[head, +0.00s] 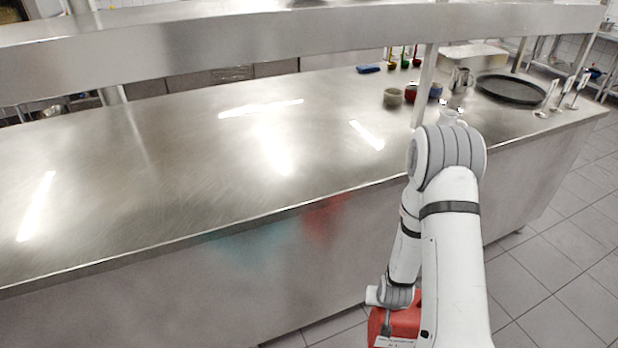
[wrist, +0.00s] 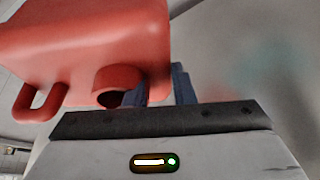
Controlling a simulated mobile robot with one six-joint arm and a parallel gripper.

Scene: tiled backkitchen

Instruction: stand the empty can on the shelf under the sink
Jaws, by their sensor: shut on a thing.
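The can is a red canister (head: 402,318) low in the head view, beside the front of the steel counter and partly hidden by my arm. In the wrist view the red can (wrist: 95,40) fills the upper left, with a loop handle at its left and a round red part near the jaws. My gripper (wrist: 167,88) is shut on the can; its dark fingers meet the can near that round part. Exactly which part lies between the fingers is hidden. I cannot pick out a sink or the shelf under it in either view.
A long steel counter (head: 200,160) runs across the head view, with a raised steel shelf (head: 250,45) above it. Small pots (head: 393,97), a metal jug (head: 460,80) and a black round tray (head: 511,90) stand at its right end. Tiled floor (head: 545,295) is clear at the right.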

